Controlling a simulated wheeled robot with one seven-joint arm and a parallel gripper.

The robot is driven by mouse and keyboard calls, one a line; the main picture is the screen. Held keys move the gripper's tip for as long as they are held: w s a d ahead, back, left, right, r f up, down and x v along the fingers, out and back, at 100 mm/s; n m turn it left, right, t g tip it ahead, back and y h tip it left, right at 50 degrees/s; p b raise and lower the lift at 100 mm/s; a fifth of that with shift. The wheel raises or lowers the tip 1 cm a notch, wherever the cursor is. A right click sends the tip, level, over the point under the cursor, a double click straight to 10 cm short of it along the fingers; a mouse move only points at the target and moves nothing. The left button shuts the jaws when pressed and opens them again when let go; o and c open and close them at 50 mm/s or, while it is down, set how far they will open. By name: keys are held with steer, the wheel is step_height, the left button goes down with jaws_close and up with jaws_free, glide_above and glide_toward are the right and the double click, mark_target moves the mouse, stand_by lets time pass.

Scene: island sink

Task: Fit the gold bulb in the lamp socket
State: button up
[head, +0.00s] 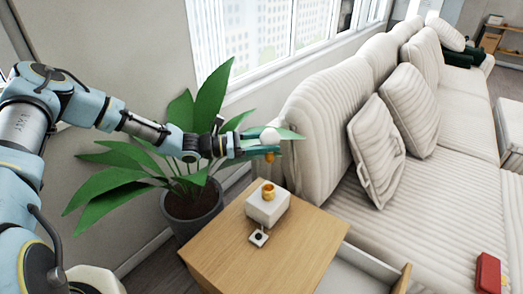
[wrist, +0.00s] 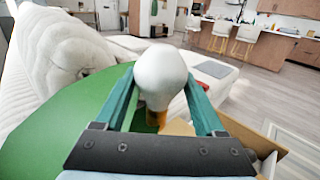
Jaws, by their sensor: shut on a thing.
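My gripper (head: 272,146) is shut on the gold bulb, which has a white globe (head: 270,136) and a gold base (head: 269,157). The bulb is upright with its base down. In the wrist view the bulb (wrist: 160,72) sits between the two green fingers. The lamp is a white block (head: 266,206) on the wooden side table, with a gold socket (head: 268,190) on top. The bulb is above the socket, with a visible gap between them. The wrist view does not clearly show the socket.
The wooden side table (head: 230,250) has an open drawer (head: 355,272) at its right. A small switch box (head: 258,238) lies in front of the lamp. A potted plant (head: 190,210) stands behind left, its leaves close to my arm. A sofa (head: 320,130) is on the right.

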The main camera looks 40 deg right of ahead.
mark_target(267, 161)
stand_by(0.3)
steer(key=shift+f+b, duration=1.85)
steer(key=shift+f, duration=1.1)
steer(key=shift+f+b, duration=3.35)
steer(key=shift+f, duration=1.7)
steer(key=o, duration=1.5)
steer(key=shift+c, duration=0.2)
steer(key=shift+a, duration=0.1)
